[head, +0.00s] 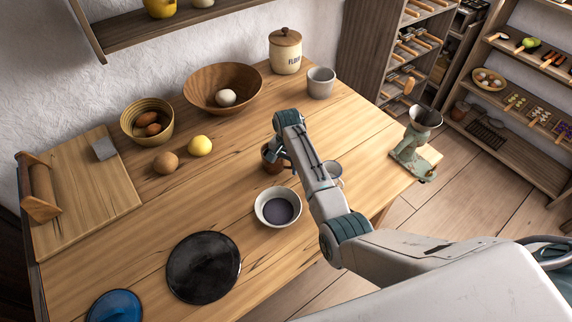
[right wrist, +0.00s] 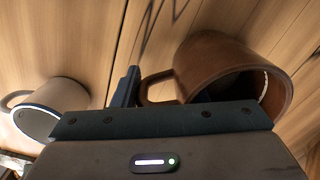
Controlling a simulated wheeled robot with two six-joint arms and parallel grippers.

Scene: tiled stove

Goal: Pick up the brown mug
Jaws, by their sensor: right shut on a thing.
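The brown mug (head: 270,160) is on the wooden table, partly hidden behind my right gripper (head: 281,156) in the head view. In the right wrist view the brown mug (right wrist: 225,75) is large and close, its opening facing right and its handle toward the left. My right gripper is shut on the brown mug; a dark finger (right wrist: 127,88) shows beside the handle. The rest of the grip is hidden by the gripper body. I cannot tell whether the mug touches the table. My left gripper is not in view.
A white bowl with dark contents (head: 262,205) stands just in front. A pale mug (head: 333,171) is right of my arm; a pale mug (right wrist: 52,105) also shows in the wrist view. A grey cup (head: 321,83), wooden bowl (head: 205,85) and flour jar (head: 285,58) stand behind.

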